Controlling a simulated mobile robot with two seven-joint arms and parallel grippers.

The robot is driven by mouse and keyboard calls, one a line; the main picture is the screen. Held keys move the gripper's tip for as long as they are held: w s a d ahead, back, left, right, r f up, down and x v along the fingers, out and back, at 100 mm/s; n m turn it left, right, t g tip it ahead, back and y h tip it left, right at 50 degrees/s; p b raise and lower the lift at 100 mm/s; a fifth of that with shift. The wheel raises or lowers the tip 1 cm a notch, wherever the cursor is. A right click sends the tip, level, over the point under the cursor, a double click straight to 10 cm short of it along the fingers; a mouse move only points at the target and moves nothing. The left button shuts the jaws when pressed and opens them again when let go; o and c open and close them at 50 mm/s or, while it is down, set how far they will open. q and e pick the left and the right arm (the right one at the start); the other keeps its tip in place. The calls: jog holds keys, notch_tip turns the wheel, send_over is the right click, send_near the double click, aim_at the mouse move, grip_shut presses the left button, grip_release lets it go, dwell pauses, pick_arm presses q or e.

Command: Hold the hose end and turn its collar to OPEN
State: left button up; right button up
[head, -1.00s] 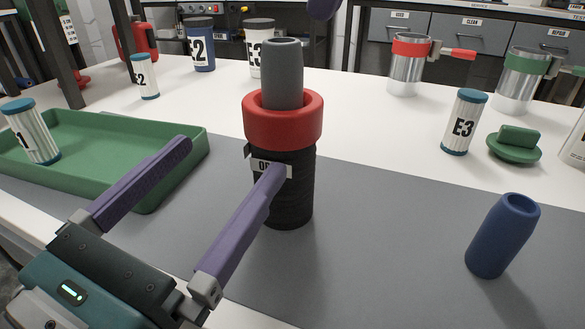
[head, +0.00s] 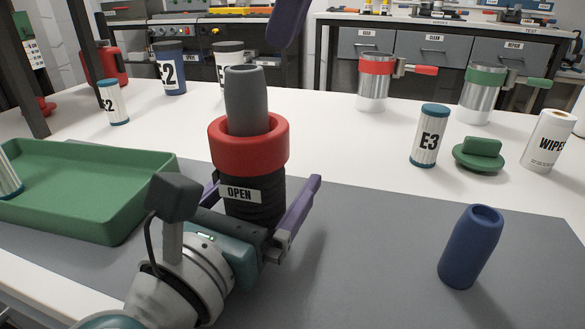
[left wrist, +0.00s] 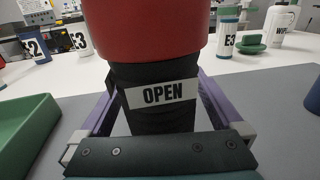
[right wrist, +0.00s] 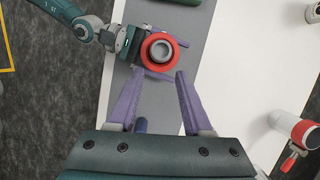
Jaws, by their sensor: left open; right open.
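The hose end stands upright on the grey mat. It has a grey nozzle (head: 246,95), a red collar (head: 222,155) and a black ribbed body (head: 262,212) with an OPEN label (head: 240,194). My left gripper (head: 265,185) is open with its fingers on both sides of the black body, below the collar. The left wrist view shows the label (left wrist: 162,95) between them; contact cannot be told. My right gripper (right wrist: 160,73) is open and empty above the hose end, looking down on the collar (right wrist: 146,62). In the head view only part of it shows at the top.
A green tray (head: 110,225) lies at left. Canister E3 (head: 430,135), a green lidded piece (head: 479,155) and metal cups (head: 373,90) stand behind. The mat between hose and blue cylinder is clear.

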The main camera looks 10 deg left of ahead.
pick_arm(q)
jog(key=shift+c, duration=0.2)
jog(key=c, duration=1.5)
jog(key=shift+o, duration=0.2)
